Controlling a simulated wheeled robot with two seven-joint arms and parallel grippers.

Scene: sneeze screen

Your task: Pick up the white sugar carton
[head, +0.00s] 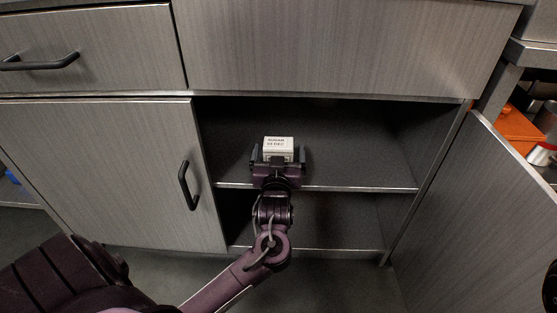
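The white sugar carton (278,143) stands on the shelf inside the open cabinet, with dark printed text on its upper face. My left gripper (278,157) reaches into the cabinet in front of it. Its two fingers stand on either side of the carton, and a small gap seems to show on each side, so the gripper looks open around it. The gripper hides the carton's lower front. My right gripper is not in view.
The cabinet shelf (360,175) has free room to the right of the carton. The cabinet door (470,220) stands open at right. A closed door with a black handle (188,186) is at left, below a drawer (90,45). Orange containers (520,130) sit far right.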

